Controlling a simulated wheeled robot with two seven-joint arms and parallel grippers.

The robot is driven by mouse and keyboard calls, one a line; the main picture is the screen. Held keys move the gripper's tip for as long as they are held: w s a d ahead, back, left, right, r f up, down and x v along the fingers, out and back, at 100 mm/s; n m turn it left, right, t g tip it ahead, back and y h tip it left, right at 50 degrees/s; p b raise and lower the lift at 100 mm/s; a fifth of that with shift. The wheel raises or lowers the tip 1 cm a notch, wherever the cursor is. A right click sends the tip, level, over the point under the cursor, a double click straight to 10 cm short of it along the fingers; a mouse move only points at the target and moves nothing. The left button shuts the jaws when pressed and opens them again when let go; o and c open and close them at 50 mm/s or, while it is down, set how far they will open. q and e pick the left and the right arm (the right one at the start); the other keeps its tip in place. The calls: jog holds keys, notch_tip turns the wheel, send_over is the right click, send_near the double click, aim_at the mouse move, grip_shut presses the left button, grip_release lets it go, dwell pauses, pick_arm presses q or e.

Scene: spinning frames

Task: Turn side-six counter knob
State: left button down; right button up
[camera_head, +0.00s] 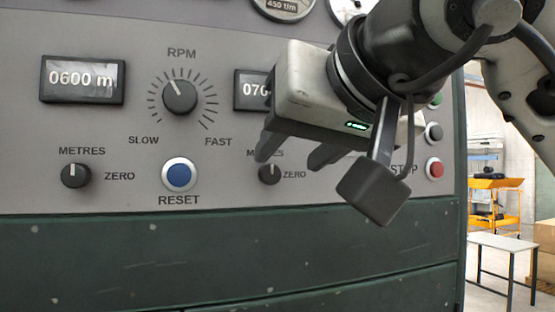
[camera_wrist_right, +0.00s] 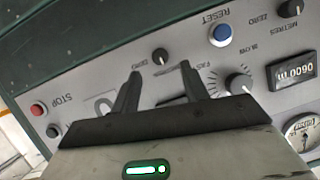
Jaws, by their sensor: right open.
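The grey panel has two small black counter knobs, each beside a ZERO label. The right knob (camera_head: 270,174) is below the counter reading "070", partly hidden (camera_head: 252,90); its white mark points about up. The left knob (camera_head: 76,175) is below the "0600 m" counter (camera_head: 82,79), its mark also up. No "six" label is readable. My right gripper (camera_head: 288,161) is open and empty, its fingers in front of the panel just above the right knob. In the right wrist view, that knob (camera_wrist_right: 160,55) shows between and beyond the fingertips (camera_wrist_right: 160,72), apart from them.
The larger RPM knob (camera_head: 180,96) and blue RESET button (camera_head: 178,175) are left of my right gripper. A red STOP button (camera_head: 434,168) and black button (camera_head: 434,131) are at the panel's right edge. A white table (camera_head: 503,243) and orange cart (camera_head: 494,184) stand behind.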

aim_at(273, 173)
jog(key=x, duration=0.4)
jog(key=shift+w+a+f+p, duration=0.15)
jog(key=shift+w+a+p, duration=0.05)
jog(key=shift+w+p, duration=0.15)
grip_shut()
